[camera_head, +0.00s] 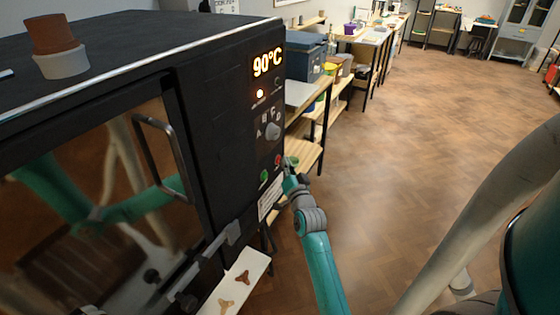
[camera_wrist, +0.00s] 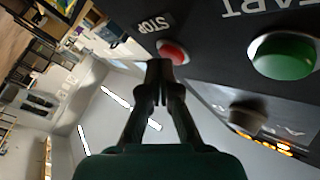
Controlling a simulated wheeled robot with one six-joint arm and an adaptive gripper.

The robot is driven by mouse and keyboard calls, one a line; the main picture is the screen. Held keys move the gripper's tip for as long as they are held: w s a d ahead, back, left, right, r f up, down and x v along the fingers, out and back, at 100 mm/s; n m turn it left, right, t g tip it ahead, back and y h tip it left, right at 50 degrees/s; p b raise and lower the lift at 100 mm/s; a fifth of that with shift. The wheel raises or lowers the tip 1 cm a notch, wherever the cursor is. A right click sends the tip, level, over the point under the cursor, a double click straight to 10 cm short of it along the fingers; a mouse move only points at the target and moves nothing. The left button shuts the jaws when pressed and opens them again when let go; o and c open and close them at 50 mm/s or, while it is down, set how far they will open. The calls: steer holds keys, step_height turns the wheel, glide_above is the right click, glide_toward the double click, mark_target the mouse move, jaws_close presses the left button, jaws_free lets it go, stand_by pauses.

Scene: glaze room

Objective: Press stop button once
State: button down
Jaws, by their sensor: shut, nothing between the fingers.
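The black kiln's control panel (camera_head: 268,150) is on the left in the head view, with a lit display reading 90°C. The red stop button (camera_head: 278,160) is low on the panel, right of the green start button (camera_head: 264,176). In the wrist view the red button (camera_wrist: 172,52) sits beside the STOP label, partly hidden behind my fingertips. The green button (camera_wrist: 282,57) is to the right. My gripper (camera_wrist: 160,68) is shut and empty, its tips close to the red button; I cannot tell whether they touch. In the head view my gripper (camera_head: 288,166) is beside the panel's lower right edge.
The oven door handle (camera_head: 160,158) sticks out at left. A terracotta pot (camera_head: 54,36) stands on top. Shelves with containers stand behind; the wooden floor (camera_head: 400,150) at right is clear.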

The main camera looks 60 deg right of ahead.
steer(key=shift+w, duration=0.15)
stand_by(0.4)
steer(key=shift+s, duration=0.85)
steer(key=shift+s+d, duration=0.2)
steer(key=shift+s, duration=2.3)
